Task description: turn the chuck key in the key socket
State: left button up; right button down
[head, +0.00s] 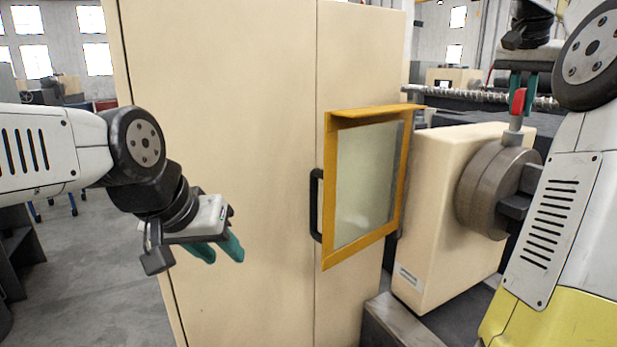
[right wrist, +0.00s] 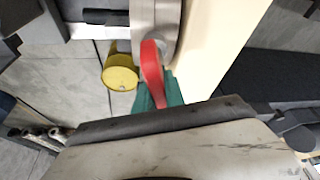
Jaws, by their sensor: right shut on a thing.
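The chuck key has a red handle (head: 518,101) and a grey shank. It stands upright at the top of the round grey chuck (head: 483,190), with its lower end at the key socket (head: 513,138). How deep the key sits is hidden. My right gripper (head: 522,88) is above the chuck, its green fingers shut on the red handle. In the right wrist view the red handle (right wrist: 152,72) shows between the green fingers, with the chuck (right wrist: 157,15) beyond. My left gripper (head: 217,250) hangs empty at the left, its green fingers apart, far from the chuck.
The cream lathe headstock (head: 440,200) carries the chuck. A yellow-framed guard with a clear pane (head: 370,185) stands left of it, before a tall cream cabinet (head: 235,120). A yellow round object (right wrist: 120,73) shows on the floor.

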jog(key=shift+s+f+m+g, duration=0.1)
jog(key=shift+m+g, duration=0.1)
jog(key=shift+m, duration=0.4)
jog(key=shift+s+f+m+g, duration=0.1)
jog(key=shift+m+g, duration=0.1)
jog(key=shift+m, duration=0.4)
jog(key=shift+h, duration=0.3)
jog(key=shift+a+m, duration=0.1)
jog(key=shift+m, duration=0.5)
jog(key=shift+s+m+g, duration=0.1)
jog(key=shift+m+g, duration=0.3)
jog(key=shift+m, duration=0.2)
jog(key=shift+m+g, duration=0.3)
jog(key=shift+m, duration=0.4)
jog(key=c, duration=1.3)
grip_release()
jog(key=shift+r, duration=0.1)
jog(key=shift+r, duration=0.1)
